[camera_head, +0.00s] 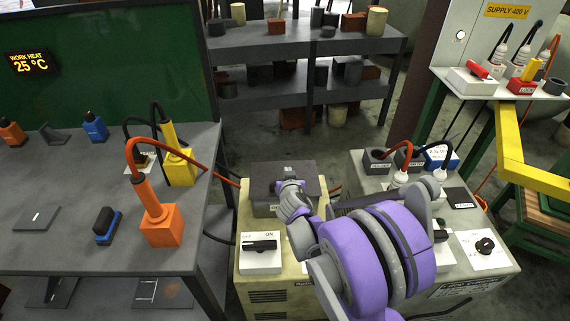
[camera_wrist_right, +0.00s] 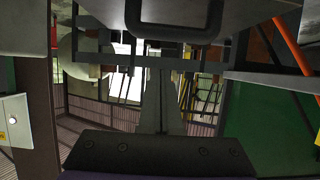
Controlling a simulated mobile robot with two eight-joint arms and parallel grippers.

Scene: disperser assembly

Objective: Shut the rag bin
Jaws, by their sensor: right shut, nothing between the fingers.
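A dark grey box (camera_head: 264,190) with a flat top and a small, partly hidden label on its front stands on the beige cabinet. It looks like the rag bin, but I cannot read its label. My right gripper (camera_head: 290,171) is shut and empty, over the box's top near its far side. I cannot tell if it touches, or how far the lid is closed. In the right wrist view, the shut fingers (camera_wrist_right: 163,70) point up the picture towards a dark loop-shaped frame (camera_wrist_right: 175,32) under a pale surface. My left gripper is not in view.
A white switch box (camera_head: 261,260) marked ON sits on the cabinet's front left. Sockets and cables fill the bench (camera_head: 358,163) to the right. The left table (camera_head: 80,255) holds an orange block (camera_head: 162,228) and a yellow block (camera_head: 180,169), both cabled. Shelves (camera_head: 350,47) stand behind.

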